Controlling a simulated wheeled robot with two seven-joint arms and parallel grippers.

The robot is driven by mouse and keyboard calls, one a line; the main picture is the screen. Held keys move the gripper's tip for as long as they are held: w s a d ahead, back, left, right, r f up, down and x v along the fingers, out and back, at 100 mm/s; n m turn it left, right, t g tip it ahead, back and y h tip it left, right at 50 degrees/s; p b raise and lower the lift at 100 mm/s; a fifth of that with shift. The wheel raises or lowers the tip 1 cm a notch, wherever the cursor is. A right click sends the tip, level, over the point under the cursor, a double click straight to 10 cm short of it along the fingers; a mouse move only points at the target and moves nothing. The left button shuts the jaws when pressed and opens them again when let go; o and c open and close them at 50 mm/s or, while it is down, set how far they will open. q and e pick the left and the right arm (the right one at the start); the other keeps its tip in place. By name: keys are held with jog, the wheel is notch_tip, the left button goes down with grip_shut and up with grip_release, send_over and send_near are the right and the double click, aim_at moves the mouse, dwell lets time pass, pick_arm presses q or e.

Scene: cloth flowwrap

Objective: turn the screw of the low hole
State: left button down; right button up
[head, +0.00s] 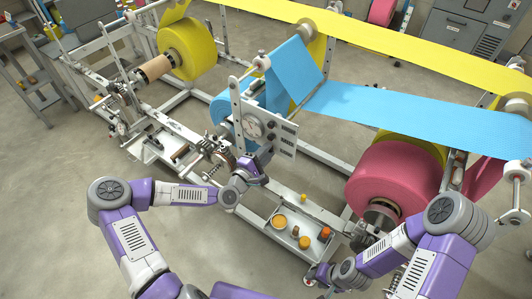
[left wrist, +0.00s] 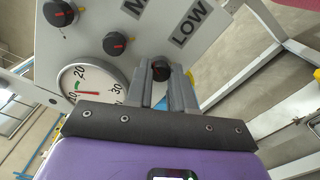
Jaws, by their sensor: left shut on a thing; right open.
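A pale panel (head: 280,135) stands upright on the machine frame, and it also fills the top of the left wrist view (left wrist: 95,20). It bears a LOW label (left wrist: 190,26). Below that label, the dark screw (left wrist: 160,66) sits between the fingertips of my left gripper (left wrist: 162,74). The gripper is shut on the screw, and the fingers hide its sides and the low hole. In the head view my left gripper (head: 262,160) is at the panel's lower edge. My right gripper (head: 320,274) is open at the lower right, small and away from the panel.
Two dark knobs with red marks (left wrist: 114,43) and a round dial (left wrist: 90,82) are on the panel left of the screw. A tray (head: 272,232) with small jars lies below. Blue cloth (head: 385,107) and a pink roll (head: 390,172) are at the right.

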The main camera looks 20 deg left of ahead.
pick_arm(q)
jog(key=shift+n, duration=1.6)
jog(key=c, duration=1)
grip_release()
jog(key=shift+s, duration=0.1)
jog(key=v, duration=0.7)
jog(key=shift+s+a, duration=0.1)
jog(key=shift+s, duration=0.1)
